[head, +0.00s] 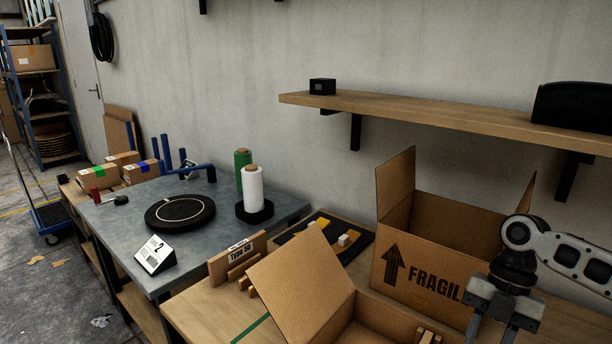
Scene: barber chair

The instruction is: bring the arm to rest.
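My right arm comes in from the right edge, with its wrist bent down in front of the large open cardboard box (428,268) marked FRAGIL. My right gripper (491,331) points down at the bottom right. Its two fingers stand apart with a gap between them, and I see nothing held there. The fingertips are cut off by the bottom edge. My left arm and gripper are not in view.
A smaller open box (325,295) stands in front on the wooden bench (205,312). A grey table (115,225) at left holds a black turntable (180,213), film rolls (253,190) and a sign (155,255). A wall shelf (440,114) hangs above.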

